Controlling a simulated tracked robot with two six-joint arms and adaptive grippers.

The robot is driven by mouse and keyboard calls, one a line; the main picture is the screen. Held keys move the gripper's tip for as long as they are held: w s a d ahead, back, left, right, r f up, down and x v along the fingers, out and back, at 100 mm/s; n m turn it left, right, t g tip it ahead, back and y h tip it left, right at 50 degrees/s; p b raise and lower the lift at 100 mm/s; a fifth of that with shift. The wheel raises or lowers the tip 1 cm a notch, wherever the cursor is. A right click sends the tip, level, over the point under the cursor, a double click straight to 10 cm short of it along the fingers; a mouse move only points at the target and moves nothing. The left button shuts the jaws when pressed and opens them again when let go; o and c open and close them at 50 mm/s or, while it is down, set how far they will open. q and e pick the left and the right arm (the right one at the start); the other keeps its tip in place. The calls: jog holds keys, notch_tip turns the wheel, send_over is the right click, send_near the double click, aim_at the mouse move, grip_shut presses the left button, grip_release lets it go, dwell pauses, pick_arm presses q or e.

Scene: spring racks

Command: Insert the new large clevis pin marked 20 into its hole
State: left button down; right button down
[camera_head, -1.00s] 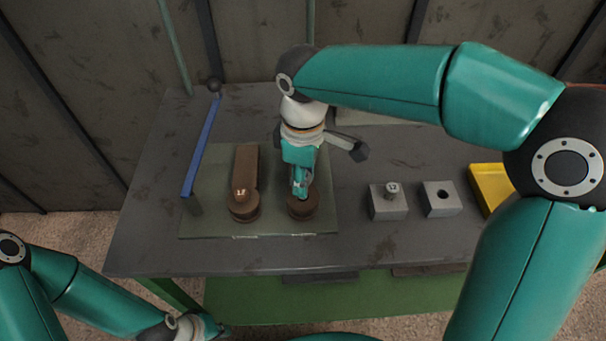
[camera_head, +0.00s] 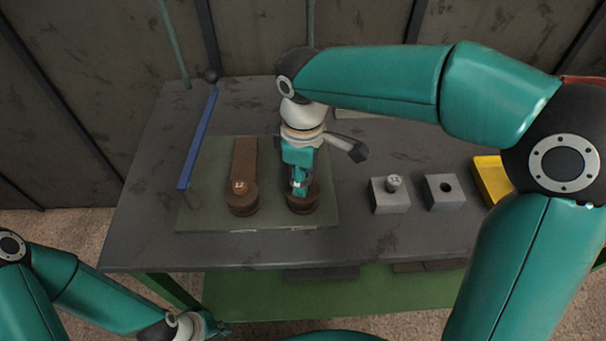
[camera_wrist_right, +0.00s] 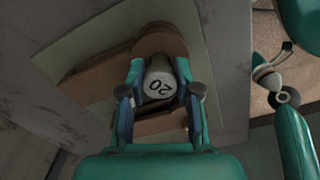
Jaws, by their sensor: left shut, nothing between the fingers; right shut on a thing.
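My right gripper (camera_head: 300,188) is over the right brown round fixture (camera_head: 303,205) on the plate. It is shut on the large clevis pin marked 20 (camera_wrist_right: 160,86), whose light grey top faces the right wrist camera. The brown fixture (camera_wrist_right: 160,42) shows behind the pin in that view. The hole and the pin's lower end are hidden, so I cannot tell how deep the pin sits. My left gripper (camera_head: 217,329) is low at the bottom left, shut and empty, away from the table top.
The left brown fixture (camera_head: 242,203) holds a coppery pin (camera_head: 239,187). A grey block (camera_head: 388,202) with a grey pin (camera_head: 393,183), a grey block with an empty hole (camera_head: 444,200) and a yellow tray (camera_head: 490,172) stand right. A blue bar (camera_head: 199,140) rises at the left.

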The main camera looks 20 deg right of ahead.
jog(key=shift+f+b, duration=0.35)
jog(key=shift+f, duration=0.2)
jog(key=c, duration=0.7)
grip_release()
notch_tip(320, 180, up, 11)
jog(key=shift+r, duration=0.4)
